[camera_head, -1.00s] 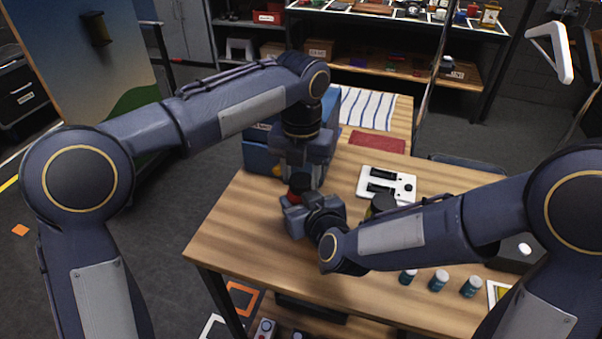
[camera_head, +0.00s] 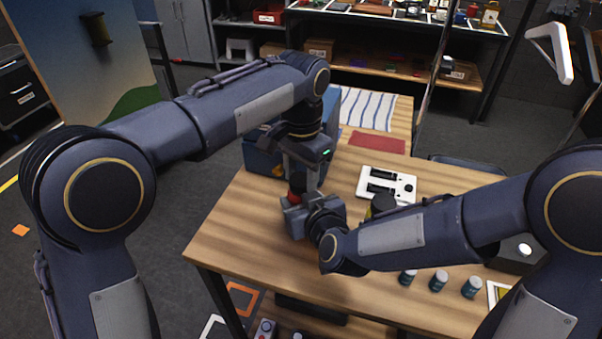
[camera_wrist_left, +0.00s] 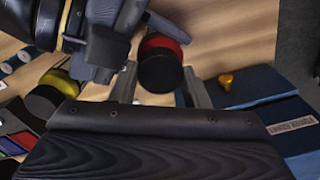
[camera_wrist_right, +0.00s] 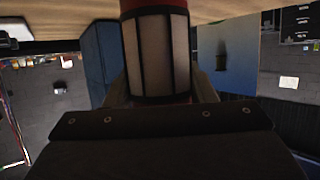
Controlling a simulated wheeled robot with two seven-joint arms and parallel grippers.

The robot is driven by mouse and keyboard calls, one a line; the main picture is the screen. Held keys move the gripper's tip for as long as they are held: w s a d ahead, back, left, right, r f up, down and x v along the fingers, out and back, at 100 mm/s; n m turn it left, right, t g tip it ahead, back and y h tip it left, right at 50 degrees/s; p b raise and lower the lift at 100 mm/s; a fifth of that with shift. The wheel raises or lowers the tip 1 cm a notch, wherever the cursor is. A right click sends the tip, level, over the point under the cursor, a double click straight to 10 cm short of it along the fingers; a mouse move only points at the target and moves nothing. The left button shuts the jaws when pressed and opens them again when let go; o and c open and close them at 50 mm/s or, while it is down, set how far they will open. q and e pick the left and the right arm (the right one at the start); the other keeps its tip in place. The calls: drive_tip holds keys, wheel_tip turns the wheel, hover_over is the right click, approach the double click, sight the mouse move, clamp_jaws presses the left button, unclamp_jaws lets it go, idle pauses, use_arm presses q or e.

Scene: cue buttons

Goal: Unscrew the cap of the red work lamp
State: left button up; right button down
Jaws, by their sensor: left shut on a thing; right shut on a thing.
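The red work lamp (camera_head: 294,196) stands upright over the table's left part, with a black cap (camera_head: 297,181) on its top. It also shows in the left wrist view as a red collar (camera_wrist_left: 176,40) behind the round black cap (camera_wrist_left: 159,72). My left gripper (camera_head: 299,178) points down from above and is shut on the cap, one finger on each side. My right gripper (camera_head: 294,211) comes in low from the right and is shut on the lamp's body. In the right wrist view the caged pale body (camera_wrist_right: 155,55) sits between its fingers, under the red part (camera_wrist_right: 150,5).
A yellow lamp with a black cap (camera_wrist_left: 48,95) stands close by on the table. A white panel with black parts (camera_head: 388,185), a red mat (camera_head: 377,144) and a blue box (camera_head: 257,153) are near. Small bottles (camera_head: 438,281) line the front edge. The table's left front is clear.

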use_arm(q)
drive_tip(key=n, duration=0.5)
drive_tip(key=shift+n, duration=0.4)
drive_tip(key=n, duration=1.1)
drive_tip(key=shift+r, duration=0.1)
drive_tip(key=n, duration=0.6)
drive_tip(key=shift+r, duration=0.15)
drive_tip(key=shift+r, duration=0.95)
